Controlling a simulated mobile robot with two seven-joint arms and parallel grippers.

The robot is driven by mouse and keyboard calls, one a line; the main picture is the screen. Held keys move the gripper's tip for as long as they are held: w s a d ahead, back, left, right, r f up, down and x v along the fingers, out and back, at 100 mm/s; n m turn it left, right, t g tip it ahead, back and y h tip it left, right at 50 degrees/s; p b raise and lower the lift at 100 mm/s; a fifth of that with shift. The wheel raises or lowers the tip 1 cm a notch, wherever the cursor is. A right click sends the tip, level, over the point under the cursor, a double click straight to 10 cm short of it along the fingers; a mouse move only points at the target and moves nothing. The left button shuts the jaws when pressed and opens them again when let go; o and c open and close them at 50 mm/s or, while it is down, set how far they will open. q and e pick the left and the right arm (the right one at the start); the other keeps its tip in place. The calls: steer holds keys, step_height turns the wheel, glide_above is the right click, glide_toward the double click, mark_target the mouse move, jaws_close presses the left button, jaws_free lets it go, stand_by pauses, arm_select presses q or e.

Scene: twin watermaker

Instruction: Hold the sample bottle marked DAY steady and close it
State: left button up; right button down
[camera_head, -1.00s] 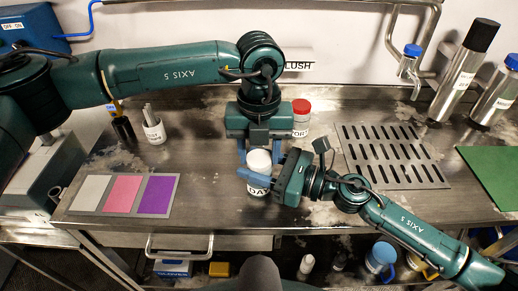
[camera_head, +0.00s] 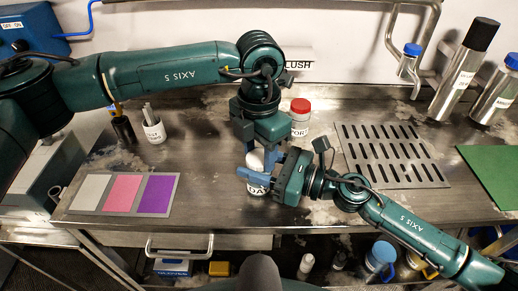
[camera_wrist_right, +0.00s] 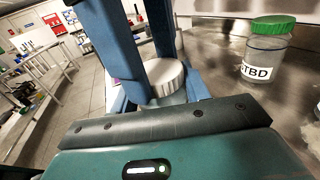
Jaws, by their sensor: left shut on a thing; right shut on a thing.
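The sample bottle marked DAY (camera_head: 254,190) stands upright on the metal bench, partly hidden by my grippers. My right gripper (camera_head: 258,177) is shut on its body from the right side. The white cap (camera_head: 256,161) is on top of the bottle and also shows in the right wrist view (camera_wrist_right: 165,78). My left gripper (camera_head: 262,150) points down from above and is shut on the cap. Its blue fingers stand upright around the cap in the right wrist view. Whether the cap is fully seated cannot be told.
A red-lidded jar (camera_head: 300,117) stands close behind my left gripper. A green-lidded jar (camera_wrist_right: 268,52) shows in the right wrist view. A slotted drain plate (camera_head: 394,157) lies to the right. A panel of grey, pink and purple swatches (camera_head: 124,194) lies left, with bare bench between.

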arm_select(q)
steer(key=o, duration=1.1)
steer(key=shift+r, duration=2.35)
steer(key=shift+c, duration=0.6)
steer(key=shift+n, duration=0.3)
steer(key=shift+c, duration=0.8)
steer(key=n, duration=0.1)
steer(key=r+n, duration=0.1)
steer(key=n, duration=0.2)
steer(key=shift+r, duration=0.25)
steer(key=n, duration=0.1)
steer(key=r+n, duration=0.1)
steer(key=n, duration=0.1)
steer(key=r+n, duration=0.1)
steer(key=n, duration=0.1)
